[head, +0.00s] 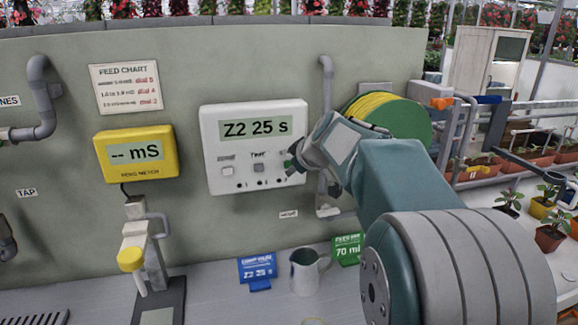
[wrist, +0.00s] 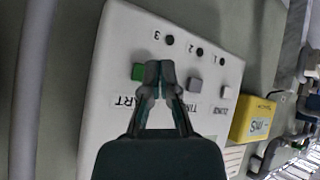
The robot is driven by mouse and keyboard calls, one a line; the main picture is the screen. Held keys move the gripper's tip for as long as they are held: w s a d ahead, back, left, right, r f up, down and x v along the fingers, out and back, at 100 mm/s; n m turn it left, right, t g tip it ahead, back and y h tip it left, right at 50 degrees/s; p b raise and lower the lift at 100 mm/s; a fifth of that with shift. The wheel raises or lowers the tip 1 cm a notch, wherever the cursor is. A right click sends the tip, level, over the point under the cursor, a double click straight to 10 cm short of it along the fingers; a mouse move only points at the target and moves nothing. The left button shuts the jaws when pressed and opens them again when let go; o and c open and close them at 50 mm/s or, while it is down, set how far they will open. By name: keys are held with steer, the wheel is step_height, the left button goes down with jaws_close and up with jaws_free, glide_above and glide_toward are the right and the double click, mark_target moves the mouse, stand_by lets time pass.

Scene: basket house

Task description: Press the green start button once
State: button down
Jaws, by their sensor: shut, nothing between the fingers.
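The white control box (head: 210,130) is on the grey-green wall, its display reading "Z2 25 s". In the wrist view its face (wrist: 120,40) appears turned over. The green start button (wrist: 137,72) shows there just left of my fingertips, its right edge close to them. A grey button (wrist: 195,84) and a whitish button (wrist: 227,92) lie to the right. My gripper (wrist: 160,72) is shut and empty in front of the box. It also shows in the head view (head: 292,162), at the box's right edge, covering the start button area. I cannot tell whether the tips touch the panel.
A yellow meter (head: 136,154) hangs left of the box. Below, a grey jug (head: 308,272), blue card (head: 257,270) and green card (head: 346,249) stand on the bench. A green reel with yellow hose (head: 405,118) and a grey pipe (head: 326,85) are near my arm.

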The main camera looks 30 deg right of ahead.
steer(key=shift+w+d, duration=0.1)
steer(key=shift+w, duration=0.25)
steer(key=shift+w+d, duration=0.1)
steer(key=shift+w, duration=0.3)
stand_by(0.8)
steer(key=shift+s+r, duration=0.1)
steer(key=shift+s, duration=0.05)
steer(key=shift+s+a, duration=0.2)
steer(key=shift+s, duration=0.5)
steer(key=shift+s+a, duration=0.25)
steer(key=shift+s, duration=1)
steer(key=shift+s+a, duration=0.25)
steer(key=shift+s, duration=0.95)
